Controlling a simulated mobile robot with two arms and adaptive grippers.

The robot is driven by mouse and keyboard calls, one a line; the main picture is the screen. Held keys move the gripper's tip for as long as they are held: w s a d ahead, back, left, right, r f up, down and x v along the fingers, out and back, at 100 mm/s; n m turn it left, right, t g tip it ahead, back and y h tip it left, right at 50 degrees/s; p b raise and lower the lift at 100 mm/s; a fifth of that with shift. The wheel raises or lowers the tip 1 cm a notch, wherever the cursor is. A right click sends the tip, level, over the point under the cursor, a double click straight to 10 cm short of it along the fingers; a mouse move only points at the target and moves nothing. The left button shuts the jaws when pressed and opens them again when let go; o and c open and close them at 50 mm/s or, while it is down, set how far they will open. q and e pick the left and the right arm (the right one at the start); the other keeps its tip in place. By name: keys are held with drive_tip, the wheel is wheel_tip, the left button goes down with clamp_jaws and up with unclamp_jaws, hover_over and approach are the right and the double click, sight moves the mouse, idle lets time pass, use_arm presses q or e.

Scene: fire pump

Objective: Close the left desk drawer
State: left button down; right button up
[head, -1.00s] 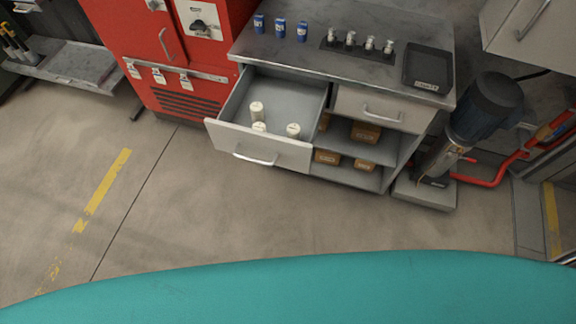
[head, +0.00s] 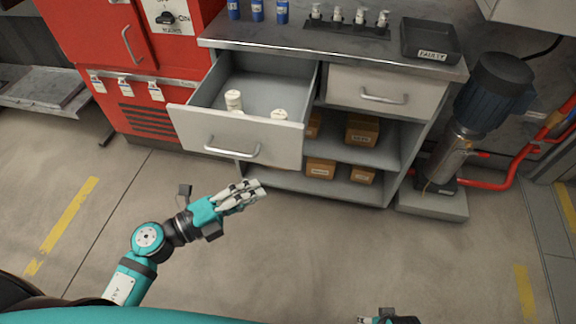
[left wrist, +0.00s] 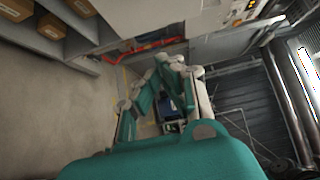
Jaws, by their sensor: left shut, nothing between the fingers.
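The left desk drawer (head: 285,142) is pulled well out of the desk in the head view, with a metal bar handle (head: 232,152) on its light front. White capped containers (head: 234,99) stand inside it. My left gripper (head: 258,188) is shut and empty, below and in front of the drawer front, apart from it. Its fingers also show in the left wrist view (left wrist: 172,66), where the drawer is not seen. My right gripper (head: 368,320) barely shows at the bottom edge; its fingers are mostly cut off.
The right drawer (head: 385,92) is shut. Boxes (head: 362,129) sit on the open shelves below it. A pump (head: 480,100) with red pipes stands at the right, a red cabinet (head: 120,60) at the left. The floor in front is clear.

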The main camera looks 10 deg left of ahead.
use_arm(q)
drive_tip(key=shift+w+d, duration=0.85)
drive_tip(key=shift+w, duration=0.65)
drive_tip(key=shift+w+d, duration=0.9)
drive_tip(key=shift+w, duration=0.55)
drive_tip(key=shift+w+d, duration=0.85)
drive_tip(key=shift+w, duration=0.65)
use_arm(e)
drive_tip(key=shift+w+a+r, duration=0.1)
drive_tip(key=shift+w+r, duration=0.15)
drive_tip(key=shift+r, duration=0.1)
